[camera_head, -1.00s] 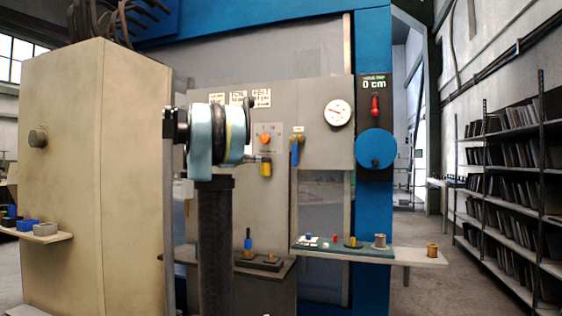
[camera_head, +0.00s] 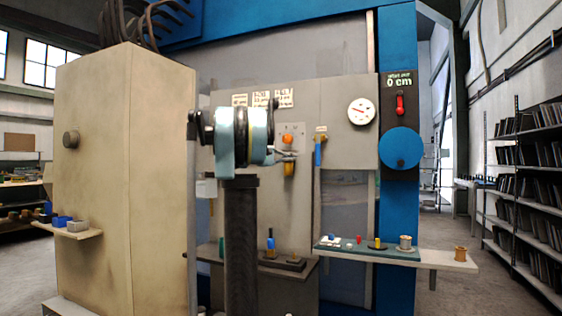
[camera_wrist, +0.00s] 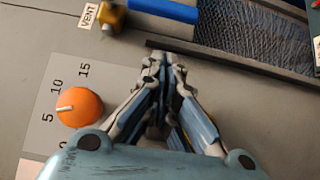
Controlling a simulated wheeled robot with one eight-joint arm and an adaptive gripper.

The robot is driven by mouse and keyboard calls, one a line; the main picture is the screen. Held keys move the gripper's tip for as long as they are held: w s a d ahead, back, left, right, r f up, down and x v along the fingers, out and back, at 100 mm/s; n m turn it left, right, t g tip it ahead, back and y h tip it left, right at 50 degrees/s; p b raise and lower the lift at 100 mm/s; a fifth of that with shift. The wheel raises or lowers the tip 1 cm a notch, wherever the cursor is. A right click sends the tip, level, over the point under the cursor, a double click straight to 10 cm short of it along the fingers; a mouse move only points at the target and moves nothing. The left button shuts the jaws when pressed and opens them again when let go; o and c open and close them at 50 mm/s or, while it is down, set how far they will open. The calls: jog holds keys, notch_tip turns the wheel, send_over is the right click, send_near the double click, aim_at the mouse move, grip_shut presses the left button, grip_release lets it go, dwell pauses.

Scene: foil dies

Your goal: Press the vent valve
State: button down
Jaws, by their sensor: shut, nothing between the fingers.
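The vent valve has a brass body (camera_wrist: 112,17) beside a VENT label (camera_wrist: 88,15), with a blue lever (camera_wrist: 165,10) at the top of the wrist view. In the head view the blue lever (camera_head: 318,153) hangs down below the brass body on the grey panel. My gripper (camera_head: 295,156) is shut and empty, in front of the panel to the left of the lever. In the wrist view my gripper (camera_wrist: 163,62) points up the picture, its tips below the lever and apart from it.
An orange knob (camera_wrist: 80,107) on a numbered scale sits left of my fingers. A round gauge (camera_head: 361,111) and blue disc (camera_head: 402,147) stand right. A shelf (camera_head: 435,259) with small parts juts out below.

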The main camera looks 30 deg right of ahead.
aim_at(318, 155)
jog(key=s+d, duration=0.1)
jog(key=d, duration=0.1)
jog(key=s+d, duration=0.1)
jog(key=d, duration=0.1)
jog(key=s+d, duration=0.1)
jog(key=d, duration=0.1)
jog(key=shift+s, duration=0.15)
jog(key=shift+a+f, duration=0.1)
dwell(0.3)
jog(key=shift+s+d+f+h, duration=0.1)
jog(key=shift+s+d+h, duration=0.1)
jog(key=shift+d+h, duration=0.1)
